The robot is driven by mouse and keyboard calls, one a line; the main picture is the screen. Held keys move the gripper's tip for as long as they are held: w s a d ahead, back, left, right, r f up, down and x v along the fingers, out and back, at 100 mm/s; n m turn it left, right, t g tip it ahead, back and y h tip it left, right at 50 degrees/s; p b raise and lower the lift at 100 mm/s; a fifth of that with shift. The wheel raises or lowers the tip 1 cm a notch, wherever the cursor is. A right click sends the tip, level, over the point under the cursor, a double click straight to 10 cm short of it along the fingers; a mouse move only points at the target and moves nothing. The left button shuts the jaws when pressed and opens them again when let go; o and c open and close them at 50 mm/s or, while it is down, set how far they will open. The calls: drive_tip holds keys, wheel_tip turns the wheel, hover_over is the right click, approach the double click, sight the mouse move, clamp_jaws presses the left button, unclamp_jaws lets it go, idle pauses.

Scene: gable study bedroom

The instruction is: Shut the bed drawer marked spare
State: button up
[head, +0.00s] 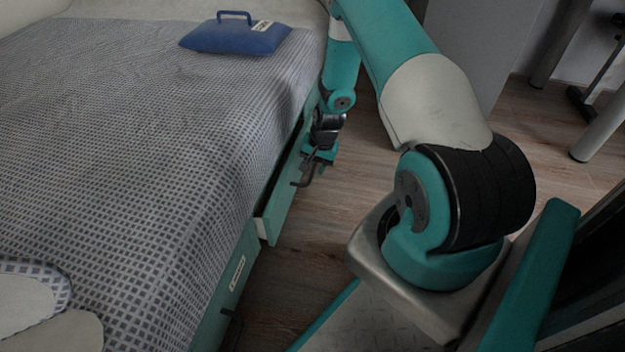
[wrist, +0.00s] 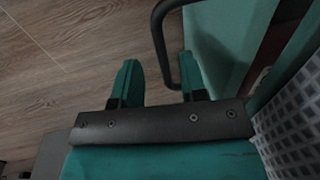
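A teal bed drawer (head: 277,214) stands pulled out from the side of the bed, with its pale inside edge showing. I see no readable mark on its front. Its dark bar handle (head: 301,176) sticks out towards the floor side. My gripper (head: 319,160) is at this handle, beside the drawer front. In the wrist view, my gripper (wrist: 158,70) has its two fingers apart. The handle (wrist: 161,42) curves down between them, nearer the right finger, without being clamped. The drawer front (wrist: 222,40) lies to the right of the fingers.
A nearer bed drawer (head: 225,298) carries a pale label (head: 237,273), too small to read, and a dark handle (head: 232,328). The bed (head: 150,150) fills the left, with a blue handled object (head: 235,37) on top. Bare wooden floor (head: 335,205) lies beside the drawers.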

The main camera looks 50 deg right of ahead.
sight(312, 175)
drive_tip(key=f, duration=0.2)
drive_tip(key=f+b, duration=0.1)
drive_tip(key=shift+w+a+f, duration=0.1)
drive_tip(key=shift+w+a, duration=0.05)
drive_tip(key=shift+w, duration=0.15)
